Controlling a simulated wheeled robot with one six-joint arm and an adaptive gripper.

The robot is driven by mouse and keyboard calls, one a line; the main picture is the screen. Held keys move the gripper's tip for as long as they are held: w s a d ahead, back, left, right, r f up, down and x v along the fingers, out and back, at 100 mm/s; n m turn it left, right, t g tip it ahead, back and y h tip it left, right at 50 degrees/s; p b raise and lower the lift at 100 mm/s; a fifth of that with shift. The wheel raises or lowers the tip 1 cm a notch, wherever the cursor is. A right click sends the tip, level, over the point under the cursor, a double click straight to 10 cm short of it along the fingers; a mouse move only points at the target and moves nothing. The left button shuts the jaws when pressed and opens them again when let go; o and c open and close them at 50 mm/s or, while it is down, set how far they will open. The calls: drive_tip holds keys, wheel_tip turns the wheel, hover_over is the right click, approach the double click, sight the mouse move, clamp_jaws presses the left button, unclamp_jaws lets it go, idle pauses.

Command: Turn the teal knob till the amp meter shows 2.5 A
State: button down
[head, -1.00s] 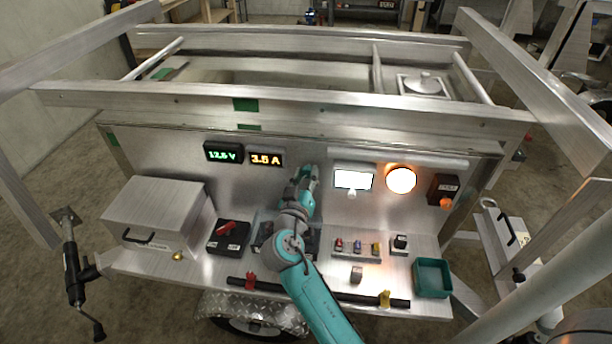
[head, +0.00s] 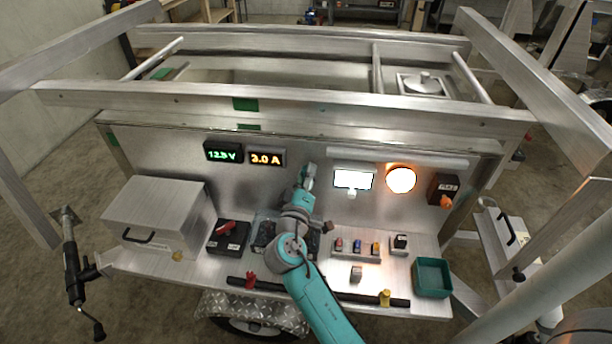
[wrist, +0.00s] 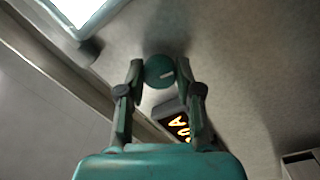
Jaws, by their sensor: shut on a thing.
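A green-digit volt meter (head: 223,152) is left of the amp meter. A lit white panel (head: 352,179) and a glowing orange lamp (head: 401,180) are to the right. The shelf below holds a red-handled switch (head: 227,236), small blocks and a teal bin (head: 432,278).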

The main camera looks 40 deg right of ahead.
idle(0.4)
drive_tip(key=c, duration=0.8)
unclamp_jaws()
drive_tip(key=shift+o, duration=0.2)
drive_tip(key=v, duration=1.2)
